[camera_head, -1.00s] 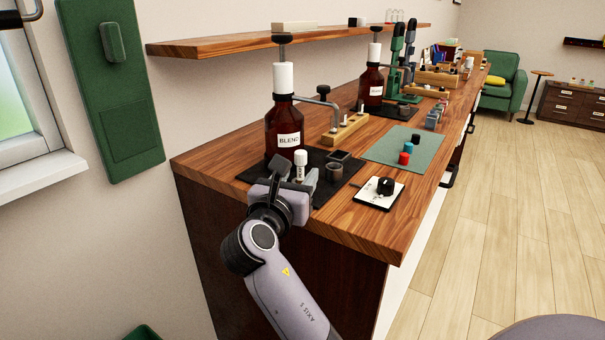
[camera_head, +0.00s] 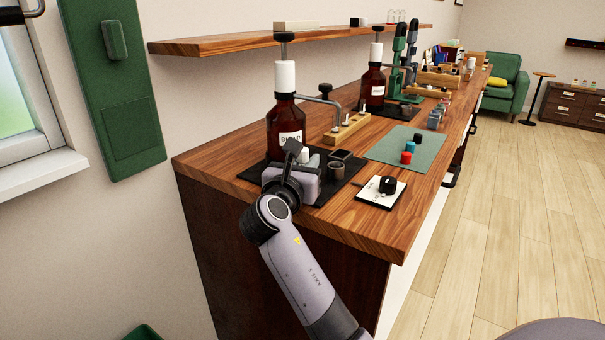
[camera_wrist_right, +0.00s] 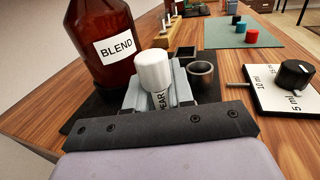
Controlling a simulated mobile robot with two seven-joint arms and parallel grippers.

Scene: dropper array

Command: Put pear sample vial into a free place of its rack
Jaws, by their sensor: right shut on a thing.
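The pear sample vial has a white cap (camera_wrist_right: 155,70) and a white label reading "PEAR", partly hidden, in the right wrist view. Its cap also shows in the head view (camera_head: 304,154). My right gripper (camera_wrist_right: 158,95) is shut on the vial, with grey fingers on both sides; it shows in the head view (camera_head: 298,172) over the near part of the black mat. The vial looks upright; I cannot tell whether its base touches the mat. My left gripper is out of view.
The brown BLEND bottle (camera_head: 286,125) stands close behind the gripper. A dark round cup (camera_head: 336,170) is just right of it. A white dial plate (camera_head: 377,197) and a green mat (camera_head: 390,150) with colored caps lie further right. A shelf (camera_head: 290,39) hangs above.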

